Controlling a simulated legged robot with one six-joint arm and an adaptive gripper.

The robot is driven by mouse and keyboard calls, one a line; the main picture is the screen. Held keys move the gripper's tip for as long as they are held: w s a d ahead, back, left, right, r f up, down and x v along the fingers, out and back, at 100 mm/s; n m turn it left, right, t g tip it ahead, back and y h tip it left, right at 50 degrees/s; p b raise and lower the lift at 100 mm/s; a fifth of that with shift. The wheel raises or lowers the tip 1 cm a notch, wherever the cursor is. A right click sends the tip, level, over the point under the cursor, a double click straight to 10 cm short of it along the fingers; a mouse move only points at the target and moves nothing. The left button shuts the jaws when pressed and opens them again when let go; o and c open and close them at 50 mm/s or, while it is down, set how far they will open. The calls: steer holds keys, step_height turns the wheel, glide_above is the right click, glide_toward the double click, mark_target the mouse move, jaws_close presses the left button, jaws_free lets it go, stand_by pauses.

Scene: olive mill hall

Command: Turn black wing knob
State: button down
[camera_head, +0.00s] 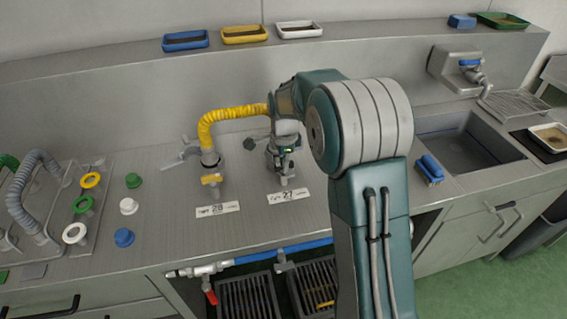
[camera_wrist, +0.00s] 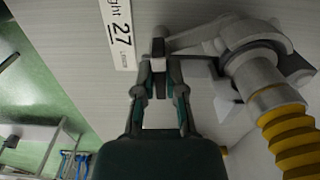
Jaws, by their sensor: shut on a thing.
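My gripper (camera_wrist: 160,68) points at the steel bench in the wrist view, just beside the label 27 (camera_wrist: 119,32). Its fingers are shut on a small dark part, which I take to be the black wing knob (camera_wrist: 158,47). The fingers hide most of the knob, so its wing angle cannot be told. In the head view my gripper (camera_head: 284,150) is at the fitting behind label 27 (camera_head: 289,196), with my arm covering part of it. A grey coupling (camera_wrist: 250,62) with a yellow hose stands close to the right of my gripper in the wrist view.
Coloured rings and caps, such as a blue cap (camera_head: 124,237), lie left. A sink (camera_head: 455,150) and blue sponge (camera_head: 430,168) are right.

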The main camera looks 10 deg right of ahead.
steer(key=n, duration=0.4)
steer(key=shift+f, duration=0.1)
steer(key=n, duration=1.3)
steer(key=shift+n, duration=0.3)
steer(key=n, duration=1.3)
steer(key=shift+n, duration=2.1)
